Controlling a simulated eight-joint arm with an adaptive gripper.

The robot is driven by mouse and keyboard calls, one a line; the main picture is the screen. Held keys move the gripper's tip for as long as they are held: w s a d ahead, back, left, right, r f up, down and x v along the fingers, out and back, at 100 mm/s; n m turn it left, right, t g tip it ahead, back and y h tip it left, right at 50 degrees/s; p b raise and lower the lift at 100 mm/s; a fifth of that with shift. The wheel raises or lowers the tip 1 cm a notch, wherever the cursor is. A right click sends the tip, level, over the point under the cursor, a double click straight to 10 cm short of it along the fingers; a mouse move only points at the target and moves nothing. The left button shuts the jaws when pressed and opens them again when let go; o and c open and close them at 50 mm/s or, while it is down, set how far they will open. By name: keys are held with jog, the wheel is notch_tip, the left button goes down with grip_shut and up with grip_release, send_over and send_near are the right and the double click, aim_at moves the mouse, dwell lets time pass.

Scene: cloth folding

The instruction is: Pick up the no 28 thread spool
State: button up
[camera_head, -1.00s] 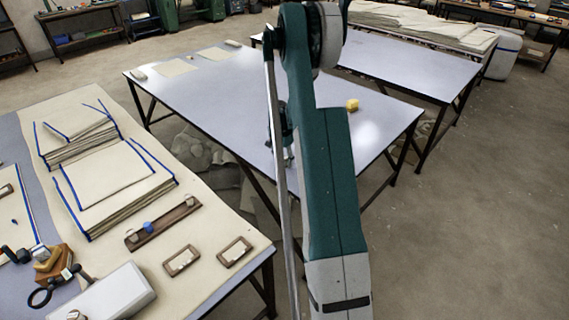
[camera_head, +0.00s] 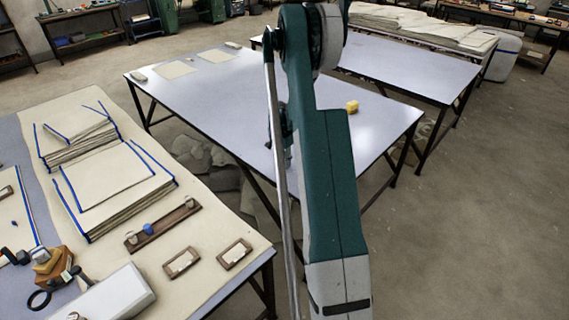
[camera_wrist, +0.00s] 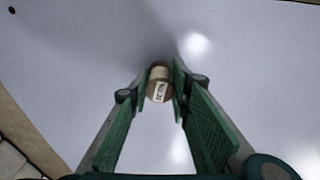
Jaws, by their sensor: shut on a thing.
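In the wrist view, a thread spool (camera_wrist: 158,86) with a tan top and brown end shows between my fingertips. A pale label with dark marks faces the camera; the marks are too small to read surely. My gripper (camera_wrist: 160,84) is shut on the spool, with a green-padded finger on each side. The pale grey table (camera_wrist: 235,105) fills the background. In the head view, my arm hides the spool and most of my gripper, which is over the middle table (camera_head: 215,110).
The left table holds cloth stacks (camera_head: 115,185), a wooden rack (camera_head: 162,223) and small frames (camera_head: 181,262). Much of the middle table is bare.

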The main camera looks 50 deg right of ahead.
notch_tip(320, 180, up, 10)
jog(key=shift+f+p, duration=0.2)
jog(key=shift+p, duration=0.55)
